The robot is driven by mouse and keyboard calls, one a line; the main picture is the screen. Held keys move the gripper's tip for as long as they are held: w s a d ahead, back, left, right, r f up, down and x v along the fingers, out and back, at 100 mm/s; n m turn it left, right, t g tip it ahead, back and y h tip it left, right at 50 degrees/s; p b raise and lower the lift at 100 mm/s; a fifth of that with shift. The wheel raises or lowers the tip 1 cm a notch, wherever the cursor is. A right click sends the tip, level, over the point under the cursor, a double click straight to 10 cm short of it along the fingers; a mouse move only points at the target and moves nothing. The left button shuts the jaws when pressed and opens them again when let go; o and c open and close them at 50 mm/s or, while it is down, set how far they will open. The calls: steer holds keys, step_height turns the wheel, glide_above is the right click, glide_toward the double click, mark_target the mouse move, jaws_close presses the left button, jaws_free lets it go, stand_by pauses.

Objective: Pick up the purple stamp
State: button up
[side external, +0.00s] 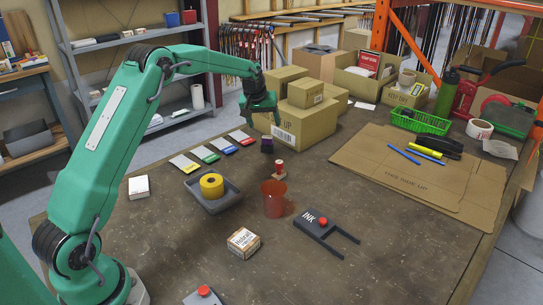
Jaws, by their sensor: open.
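The purple stamp (267,147) is a small dark purple block standing on the table, left of the picture's middle. My green gripper (263,119) is above it and slightly to its left, pointing down, with a gap between them. My gripper is open and holds nothing that I can see. Its fingers are small in this view, and the exact sideways offset from the stamp is hard to judge.
Cardboard boxes (300,122) stand right behind my gripper. Coloured cards (204,154) lie left. A flat cardboard sheet (400,165) lies right.

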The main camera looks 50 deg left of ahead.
mark_target(266, 137)
steer(key=shift+n, duration=0.3)
steer(key=f, duration=0.1)
steer(key=w+a+f, duration=0.1)
steer(key=a+f, duration=0.1)
steer(key=shift+w+f, duration=0.25)
steer(key=shift+x, duration=1.3)
steer(key=shift+x, duration=2.6)
steer(key=shift+a, duration=0.1)
steer(key=c, duration=1.1)
